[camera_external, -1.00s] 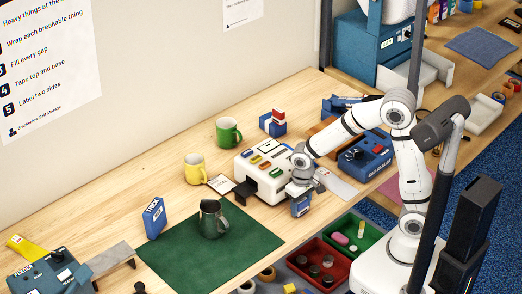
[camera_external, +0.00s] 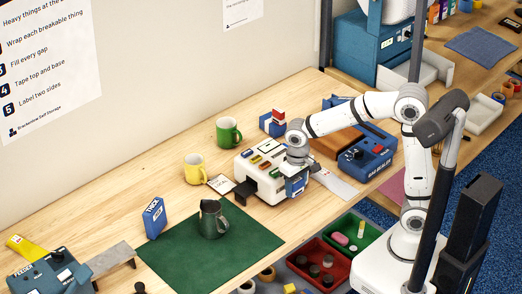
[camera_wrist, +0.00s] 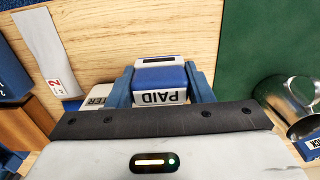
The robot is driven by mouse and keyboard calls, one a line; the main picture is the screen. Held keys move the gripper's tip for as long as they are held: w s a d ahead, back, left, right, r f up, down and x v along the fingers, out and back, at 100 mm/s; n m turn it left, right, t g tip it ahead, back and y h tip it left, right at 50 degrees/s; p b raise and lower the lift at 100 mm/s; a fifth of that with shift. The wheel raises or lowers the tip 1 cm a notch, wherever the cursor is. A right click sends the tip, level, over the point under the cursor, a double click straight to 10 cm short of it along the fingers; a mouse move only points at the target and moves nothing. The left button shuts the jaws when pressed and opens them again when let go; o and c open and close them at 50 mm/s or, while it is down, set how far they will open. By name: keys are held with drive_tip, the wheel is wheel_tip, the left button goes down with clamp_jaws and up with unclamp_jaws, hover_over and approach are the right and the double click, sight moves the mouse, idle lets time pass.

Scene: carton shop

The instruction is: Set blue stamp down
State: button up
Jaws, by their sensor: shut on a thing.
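The blue stamp (camera_wrist: 158,78) has a blue body and a white label reading PAID, upside down in the wrist view. My gripper (camera_wrist: 160,88) is shut on it, with one dark blue finger at each side. In the external view my gripper (camera_external: 297,184) is at the front right of the white machine with coloured keys (camera_external: 262,172). The stamp is hard to tell from the blue fingers there. Bare wood lies beyond the stamp in the wrist view. I cannot tell whether its base touches anything.
A green mat (camera_external: 250,262) bears a metal jug (camera_external: 213,222). Yellow (camera_external: 195,170) and green (camera_external: 227,133) mugs and a red-and-blue object (camera_external: 272,124) stand behind. A blue sealer (camera_external: 368,155) is at the right. Red (camera_external: 318,268) and green trays lie below the table's front edge.

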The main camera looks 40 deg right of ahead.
drive_tip(key=p, duration=0.3)
hover_over(282, 225)
wheel_tip(282, 225, down, 5)
drive_tip(key=shift+a+f, duration=0.1)
drive_tip(key=shift+f, duration=2.3)
drive_tip(key=shift+f, duration=0.2)
drive_tip(key=o, duration=1)
drive_tip(key=shift+r, duration=0.2)
